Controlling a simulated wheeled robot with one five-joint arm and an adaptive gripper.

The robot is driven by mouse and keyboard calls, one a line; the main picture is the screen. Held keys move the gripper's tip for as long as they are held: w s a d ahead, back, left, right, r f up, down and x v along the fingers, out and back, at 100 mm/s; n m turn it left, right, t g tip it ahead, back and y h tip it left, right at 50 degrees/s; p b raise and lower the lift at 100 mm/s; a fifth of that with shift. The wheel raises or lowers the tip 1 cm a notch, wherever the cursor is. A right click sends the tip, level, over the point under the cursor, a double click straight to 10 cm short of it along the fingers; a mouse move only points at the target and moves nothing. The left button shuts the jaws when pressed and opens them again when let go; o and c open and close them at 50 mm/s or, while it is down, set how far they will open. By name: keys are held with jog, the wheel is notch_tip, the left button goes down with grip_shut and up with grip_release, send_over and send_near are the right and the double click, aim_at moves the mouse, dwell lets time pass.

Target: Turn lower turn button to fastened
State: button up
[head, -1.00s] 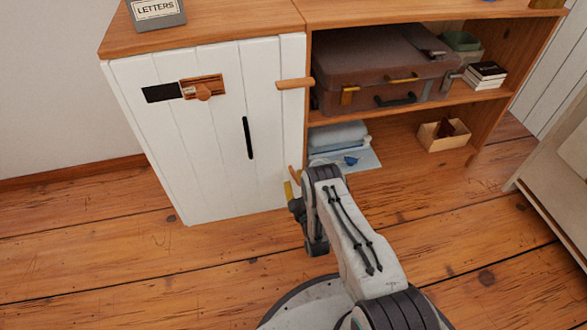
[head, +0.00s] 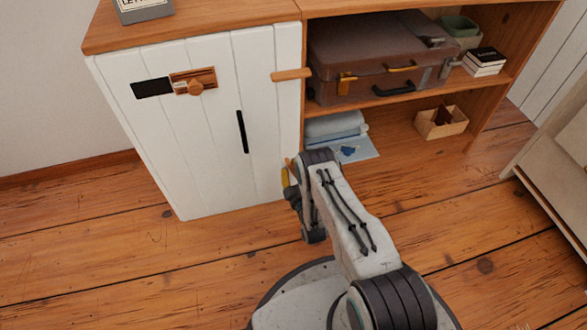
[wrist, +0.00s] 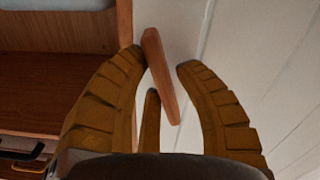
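The lower turn button (wrist: 158,75) is a wooden bar at the edge of the white door (wrist: 245,60). In the wrist view it lies between my fingers, slightly tilted from upright in the picture. In the head view only a bit of it (head: 288,162) shows; my arm hides the rest. My gripper (wrist: 160,60) is open, with yellow-brown fingers on either side of the button. The left fingertip is close to the button; I cannot tell if it touches. The upper turn button (head: 291,75) lies level across the door edge onto the frame.
Plank floor is clear in front of the cabinet.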

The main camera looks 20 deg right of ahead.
grip_shut()
jog(key=shift+r+n+p, duration=0.1)
jog(key=shift+n+p, duration=0.2)
jog(key=shift+p, duration=0.1)
jog(key=shift+r+n+p, duration=0.15)
jog(key=shift+n+p, duration=0.85)
jog(key=shift+p, duration=0.05)
jog(key=n+p, duration=0.2)
jog(key=n, duration=0.1)
jog(key=shift+n, duration=0.3)
jog(key=n+p, duration=0.2)
jog(key=n, duration=0.2)
jog(key=shift+a, duration=0.1)
jog(key=shift+n, duration=1.8)
jog(key=shift+n+p, duration=0.3)
